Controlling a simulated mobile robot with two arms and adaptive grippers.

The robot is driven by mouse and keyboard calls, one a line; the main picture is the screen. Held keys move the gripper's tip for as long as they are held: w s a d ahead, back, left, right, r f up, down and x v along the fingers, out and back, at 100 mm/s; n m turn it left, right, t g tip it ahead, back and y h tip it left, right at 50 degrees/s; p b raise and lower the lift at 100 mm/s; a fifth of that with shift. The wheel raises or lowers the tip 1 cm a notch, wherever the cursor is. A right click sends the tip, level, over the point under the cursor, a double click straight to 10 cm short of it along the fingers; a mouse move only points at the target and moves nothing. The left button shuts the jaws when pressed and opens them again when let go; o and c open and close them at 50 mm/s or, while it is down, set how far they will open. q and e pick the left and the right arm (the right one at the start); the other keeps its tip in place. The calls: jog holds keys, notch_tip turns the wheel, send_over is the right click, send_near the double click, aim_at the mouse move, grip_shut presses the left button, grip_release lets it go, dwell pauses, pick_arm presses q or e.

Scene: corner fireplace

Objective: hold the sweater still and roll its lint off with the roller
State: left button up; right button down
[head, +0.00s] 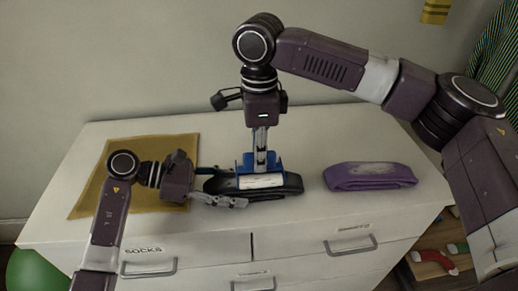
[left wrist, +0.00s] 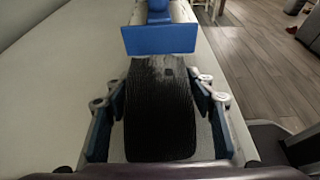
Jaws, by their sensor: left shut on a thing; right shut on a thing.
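A dark, nearly black folded sweater (head: 290,187) lies on the white dresser top. My left gripper (head: 225,187) is shut on its left end, one finger along each long side. The left wrist view shows the sweater (left wrist: 160,110) between the fingers, with faint pale streaks near its far end. My right gripper (head: 260,150) points down from above and is shut on the lint roller. The roller's white roll (head: 262,181) is at the sweater's middle; I cannot tell if it touches. Its blue part (left wrist: 160,40) hides the sweater's far end in the left wrist view.
A folded purple sweater (head: 370,176) with a pale patch of lint on top lies to the right. A mustard cloth (head: 120,150) lies at left, partly under my left arm. Labelled drawers (head: 150,265) are below. Bare dresser top lies in front of the sweaters.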

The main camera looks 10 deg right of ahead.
jog(key=shift+s, duration=1.55)
jog(key=a, duration=0.2)
jog(key=shift+a, duration=0.3)
jog(key=shift+w, duration=3.4)
jog(key=a, duration=0.2)
jog(key=shift+a, duration=0.3)
jog(key=shift+s, duration=3.4)
notch_tip(320, 180, up, 3)
jog(key=shift+w+f, duration=0.1)
jog(key=shift+f, duration=0.1)
jog(key=shift+r, duration=2.85)
